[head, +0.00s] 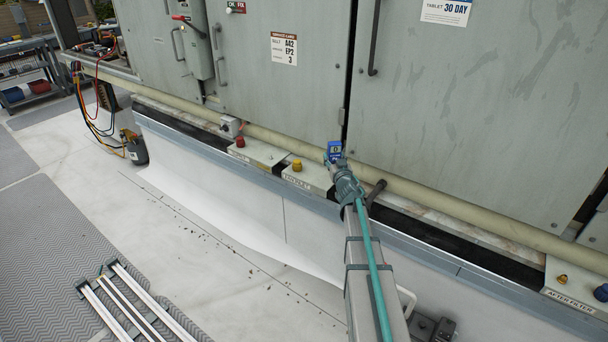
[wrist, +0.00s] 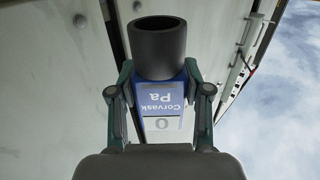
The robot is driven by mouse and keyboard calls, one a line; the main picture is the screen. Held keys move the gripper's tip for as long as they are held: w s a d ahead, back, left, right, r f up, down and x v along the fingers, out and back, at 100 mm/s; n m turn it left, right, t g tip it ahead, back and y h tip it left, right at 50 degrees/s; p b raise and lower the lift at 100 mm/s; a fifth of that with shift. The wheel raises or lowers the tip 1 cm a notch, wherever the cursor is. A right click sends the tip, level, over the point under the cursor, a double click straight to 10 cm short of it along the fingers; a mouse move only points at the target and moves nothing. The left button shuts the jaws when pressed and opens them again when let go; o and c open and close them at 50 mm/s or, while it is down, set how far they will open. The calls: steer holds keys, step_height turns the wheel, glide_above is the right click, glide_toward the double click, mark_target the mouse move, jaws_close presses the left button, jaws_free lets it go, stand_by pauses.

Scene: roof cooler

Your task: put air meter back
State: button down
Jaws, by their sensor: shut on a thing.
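The air meter (head: 334,151) is a small blue device with a display. In the wrist view the air meter (wrist: 161,101) appears upside down, with "Corvask Pa" and a "0" on its face and a wide black round collar (wrist: 159,45) at its far end. My gripper (head: 341,170) is shut on the air meter, one finger on each side of it, as the wrist view of my gripper (wrist: 158,82) also shows. The meter is held up in front of the grey cabinet, near the gap between two doors. I cannot tell whether it touches anything else.
Large grey cabinet doors (head: 455,110) stand behind the meter. A beige pipe (head: 460,206) runs along their base above a ledge with labelled ports, including a yellow-capped one (head: 297,165) and a red-capped one (head: 240,142). Hoses and a dark canister (head: 137,152) stand at left.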

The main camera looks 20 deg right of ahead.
steer(key=w+f+b, duration=0.1)
steer(key=w+f, duration=0.2)
steer(key=w, duration=0.1)
steer(key=w+f+b, duration=0.1)
steer(key=w+f, duration=0.2)
steer(key=w, duration=0.1)
steer(key=w+f+b, duration=0.2)
steer(key=w+f, duration=0.1)
steer(key=w, duration=0.1)
steer(key=shift+w+a, duration=0.3)
steer(key=shift+a, duration=0.1)
steer(key=f, duration=0.3)
steer(key=shift+w, duration=0.3)
steer(key=shift+f, duration=0.3)
steer(key=shift+f, duration=0.2)
steer(key=c, duration=0.5)
jaws_free()
